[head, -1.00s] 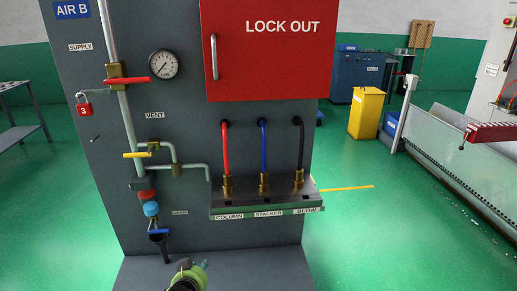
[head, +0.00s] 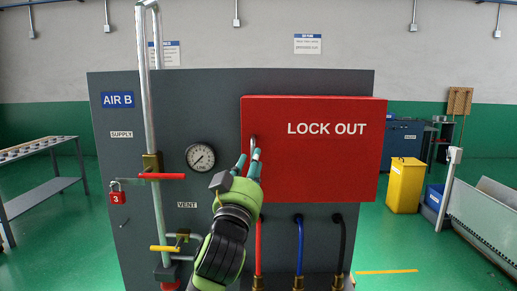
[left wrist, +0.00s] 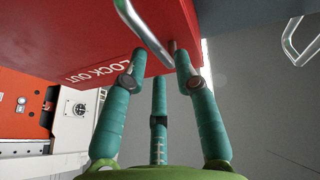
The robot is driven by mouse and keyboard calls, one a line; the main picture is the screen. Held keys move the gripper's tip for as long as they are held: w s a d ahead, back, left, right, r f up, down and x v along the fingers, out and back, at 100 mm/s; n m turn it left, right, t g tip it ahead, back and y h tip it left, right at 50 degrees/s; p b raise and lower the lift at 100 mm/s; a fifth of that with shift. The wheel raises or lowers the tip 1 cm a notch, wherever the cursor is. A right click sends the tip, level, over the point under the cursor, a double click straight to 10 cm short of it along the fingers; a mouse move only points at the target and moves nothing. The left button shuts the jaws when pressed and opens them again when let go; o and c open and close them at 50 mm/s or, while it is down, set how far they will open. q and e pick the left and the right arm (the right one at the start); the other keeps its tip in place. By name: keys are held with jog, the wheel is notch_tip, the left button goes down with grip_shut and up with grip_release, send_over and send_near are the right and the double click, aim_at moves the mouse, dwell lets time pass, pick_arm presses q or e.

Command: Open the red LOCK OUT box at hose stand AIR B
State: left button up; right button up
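The red LOCK OUT box (head: 325,160) is on the dark panel of hose stand AIR B (head: 220,85), and its door looks shut. Its metal handle (head: 252,146) is upright near the door's left edge. My left gripper (head: 249,161) is at the lower end of the handle, with teal fingers pointing up. In the left wrist view, the fingers (left wrist: 160,62) are spread apart. The handle (left wrist: 143,30) runs in between the fingertips there; I cannot tell whether they touch it. The red door (left wrist: 95,45) shows behind them. My right gripper is not in view.
A gauge (head: 200,157), a red lever (head: 162,176), a red padlock (head: 117,193) and a yellow lever (head: 164,248) are left of the box. Hoses (head: 299,245) hang below it. A yellow bin (head: 405,185) stands at right, and a grey table (head: 45,185) at left.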

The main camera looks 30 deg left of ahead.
pick_arm(q)
jog(key=p+x, duration=0.1)
jog(key=x, duration=0.2)
jog(key=shift+w+a, duration=0.15)
jog(key=shift+w, duration=0.25)
jog(key=shift+c, duration=0.4)
grip_shut()
jog(key=shift+f, duration=0.1)
